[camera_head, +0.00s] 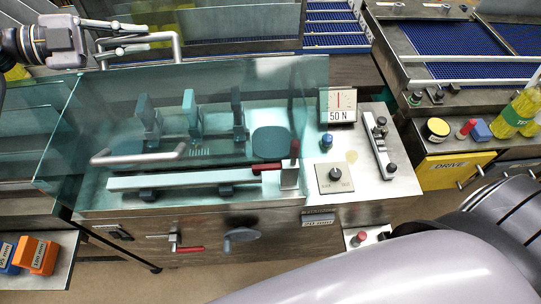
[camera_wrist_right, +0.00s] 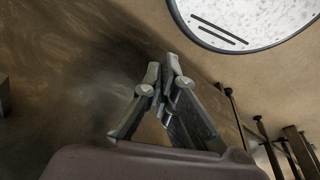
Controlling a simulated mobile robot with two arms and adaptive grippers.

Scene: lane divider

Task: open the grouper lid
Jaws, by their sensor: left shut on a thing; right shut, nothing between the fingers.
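The grouper is the metal machine (camera_head: 262,215) in the middle of the head view. Its see-through teal lid (camera_head: 215,78) stands over the bed, and its parts show through the panel. A grey bar handle (camera_head: 178,48) rises at the lid's upper left edge. My left gripper (camera_head: 148,36) comes in from the upper left and is shut on this handle, with one finger on each side of the bar. A second pale handle (camera_head: 137,158) shows lower down through the teal. My right gripper (camera_wrist_right: 163,72) is shut and empty in the right wrist view, touching nothing visible.
A 50 N gauge (camera_head: 341,104), a knob plate (camera_head: 334,178) and a rail (camera_head: 379,145) sit right of the lid. Red lever (camera_head: 189,249) and grey crank are on the front. My own arm covers the lower right.

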